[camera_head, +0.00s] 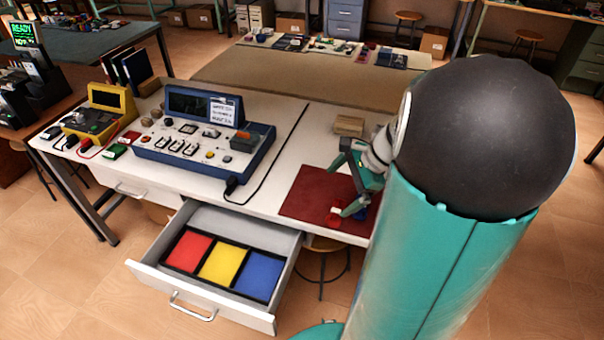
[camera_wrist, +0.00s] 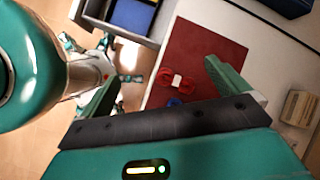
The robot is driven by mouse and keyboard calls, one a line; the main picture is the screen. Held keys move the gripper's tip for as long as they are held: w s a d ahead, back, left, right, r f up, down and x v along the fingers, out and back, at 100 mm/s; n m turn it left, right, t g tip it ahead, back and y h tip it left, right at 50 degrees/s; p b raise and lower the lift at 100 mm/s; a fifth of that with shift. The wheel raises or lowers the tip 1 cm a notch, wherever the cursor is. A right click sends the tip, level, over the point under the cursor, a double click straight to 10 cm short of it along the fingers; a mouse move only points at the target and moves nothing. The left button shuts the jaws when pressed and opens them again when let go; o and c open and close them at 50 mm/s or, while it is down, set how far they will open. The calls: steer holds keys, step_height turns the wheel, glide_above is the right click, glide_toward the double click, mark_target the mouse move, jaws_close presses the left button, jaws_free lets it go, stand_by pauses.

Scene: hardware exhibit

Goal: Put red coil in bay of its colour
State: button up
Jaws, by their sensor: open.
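The red coil (camera_head: 334,216) lies on the dark red mat (camera_head: 312,190) near the table's front edge. In the wrist view the red coil (camera_wrist: 164,78) shows two red ends and a pale middle, between my fingers' lines and beyond their tips. My gripper (camera_head: 344,187) is open and empty above the mat; its two green fingers also show in the wrist view (camera_wrist: 158,84). The open drawer (camera_head: 203,309) holds a red bay (camera_head: 188,251), a yellow bay (camera_head: 222,265) and a blue bay (camera_head: 258,275). The red bay looks empty.
A blue item (camera_wrist: 176,102), perhaps another coil, lies close beside the red coil. A wooden block (camera_head: 348,126) sits behind the mat. A blue control console (camera_head: 200,133) with a trailing black cable fills the table's left half. The drawer juts out in front.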

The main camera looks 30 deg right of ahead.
steer(key=s+d+f+m+t, duration=0.3)
steer(key=d+f+m, duration=0.3)
steer(key=d, duration=0.4)
steer(key=m, duration=0.1)
glide_toward(336, 210)
steer(key=shift+w+a+f+y, duration=0.3)
steer(key=shift+w+a+f, duration=0.1)
steer(key=shift+w+f, duration=0.4)
steer(key=shift+x, duration=3)
steer(key=shift+s+d+f, duration=0.1)
steer(key=shift+f, duration=0.05)
steer(key=c, duration=0.7)
